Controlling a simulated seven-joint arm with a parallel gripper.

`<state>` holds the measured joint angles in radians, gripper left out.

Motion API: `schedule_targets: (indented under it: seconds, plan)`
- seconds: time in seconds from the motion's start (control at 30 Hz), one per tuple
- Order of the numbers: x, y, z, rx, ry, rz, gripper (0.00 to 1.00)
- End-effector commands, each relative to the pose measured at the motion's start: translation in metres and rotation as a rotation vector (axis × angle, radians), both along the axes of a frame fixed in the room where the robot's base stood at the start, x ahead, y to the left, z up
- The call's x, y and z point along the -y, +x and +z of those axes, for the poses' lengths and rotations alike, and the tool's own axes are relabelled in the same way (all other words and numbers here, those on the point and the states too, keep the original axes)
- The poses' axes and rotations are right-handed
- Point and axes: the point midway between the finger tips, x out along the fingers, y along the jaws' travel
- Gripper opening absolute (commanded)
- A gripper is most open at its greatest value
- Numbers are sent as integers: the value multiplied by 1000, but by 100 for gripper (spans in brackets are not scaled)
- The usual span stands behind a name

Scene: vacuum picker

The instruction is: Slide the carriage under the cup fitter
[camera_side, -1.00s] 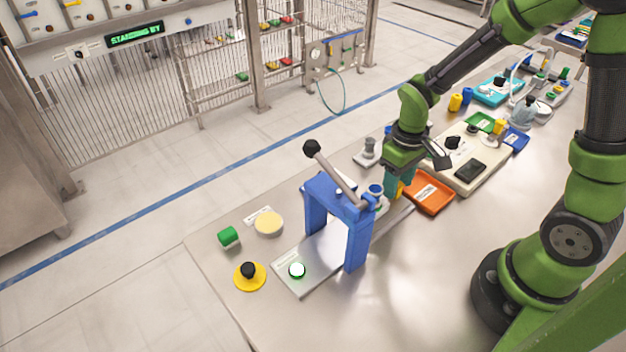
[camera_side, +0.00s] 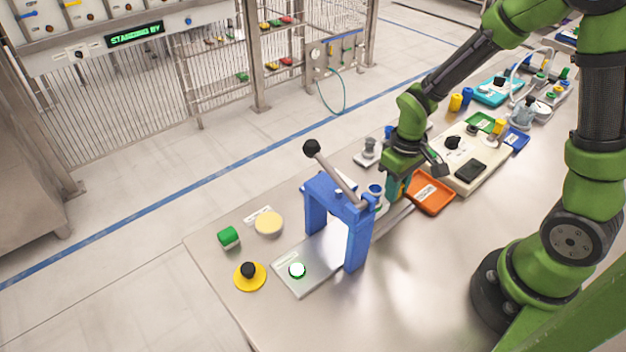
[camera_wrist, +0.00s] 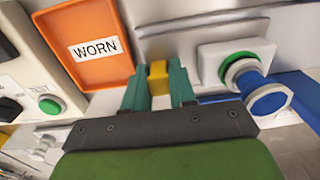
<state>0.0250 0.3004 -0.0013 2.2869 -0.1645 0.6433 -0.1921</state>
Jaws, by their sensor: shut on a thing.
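The cup fitter (camera_side: 336,197) is a blue arch with a grey lever and black knob, standing over a grey base plate. The carriage (camera_wrist: 212,62) is a pale block on the track, carrying a green ring and a blue cup (camera_wrist: 270,98); the cup also shows in the side view (camera_side: 375,190), just right of the arch. My gripper (camera_wrist: 159,88) has its teal fingers shut on a small yellow handle (camera_wrist: 159,76) beside the carriage block. In the side view my gripper (camera_side: 398,190) is low over the track and largely hides the handle.
An orange tray (camera_side: 432,208) labelled WORN (camera_wrist: 96,48) lies close beside my gripper. A cream control box (camera_side: 492,150) stands behind it. A grey-topped post (camera_side: 369,152) stands left of my gripper.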

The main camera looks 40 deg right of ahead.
Motion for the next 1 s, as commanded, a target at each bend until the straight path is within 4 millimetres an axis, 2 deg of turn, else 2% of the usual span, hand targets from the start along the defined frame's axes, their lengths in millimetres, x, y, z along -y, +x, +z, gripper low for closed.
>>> schedule_targets:
  seconds: [0.13, 0.3, 0.4, 0.5, 0.77, 0.8, 0.9, 1.0]
  plan:
    - [-13, 1, 0, 1, 1, 5, 0]
    - [-49, 1, 0, 1, 1, 9, 0]
    - [-64, 1, 0, 2, 0, 7, 0]
    - [-70, 1, 1, 3, 0, 3, 0]
    - [-70, 1, 1, 3, 0, 1, 0]
    - [-70, 1, 1, 3, 0, 1, 30]
    - [-70, 1, 1, 3, 0, 1, 45]
    - [-70, 1, 0, 2, 0, 0, 47]
